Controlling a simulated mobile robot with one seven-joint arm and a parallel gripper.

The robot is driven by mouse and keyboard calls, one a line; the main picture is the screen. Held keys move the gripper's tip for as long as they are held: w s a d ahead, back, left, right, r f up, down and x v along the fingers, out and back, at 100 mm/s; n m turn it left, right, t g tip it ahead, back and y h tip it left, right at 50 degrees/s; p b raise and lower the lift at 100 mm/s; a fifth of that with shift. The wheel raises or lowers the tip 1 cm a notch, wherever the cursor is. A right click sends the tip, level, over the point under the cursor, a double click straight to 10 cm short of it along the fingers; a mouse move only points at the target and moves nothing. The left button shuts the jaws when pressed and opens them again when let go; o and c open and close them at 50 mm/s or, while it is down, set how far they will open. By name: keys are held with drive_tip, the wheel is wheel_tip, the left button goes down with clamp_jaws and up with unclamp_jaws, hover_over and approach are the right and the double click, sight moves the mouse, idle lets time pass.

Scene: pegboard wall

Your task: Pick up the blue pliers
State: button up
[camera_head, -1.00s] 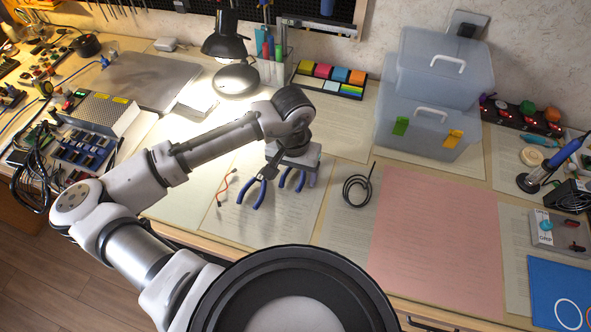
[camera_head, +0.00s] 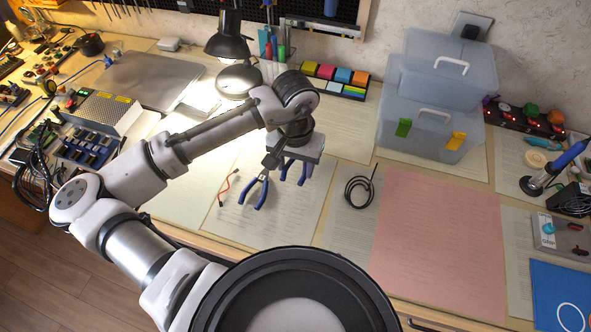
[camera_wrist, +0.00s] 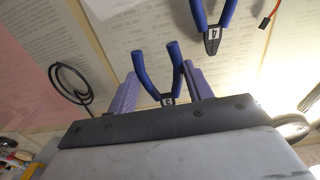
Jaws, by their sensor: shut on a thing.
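My gripper (camera_head: 294,160) hangs over the paper-covered desk with its fingers pointing down. It is shut on a pair of blue pliers (camera_head: 303,175), whose blue handles show below it. In the wrist view these pliers (camera_wrist: 145,70) stand between my two purple fingers, their head partly hidden by the gripper body. A second pair of blue-handled pliers (camera_head: 262,193) lies on the paper just left of the gripper. It also shows at the top of the wrist view (camera_wrist: 211,38), apart from the fingers.
A red-ended cable (camera_head: 227,187) lies left of the second pliers. A black coiled cable (camera_head: 349,190) lies to the right. Clear bins (camera_head: 430,120) stand at the back right, and a desk lamp (camera_head: 238,80) and sticky notes stand behind. The pink sheet (camera_head: 435,235) is clear.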

wheel_tip(320, 180, up, 17)
drive_tip(key=shift+f, duration=0.15)
idle(1.5)
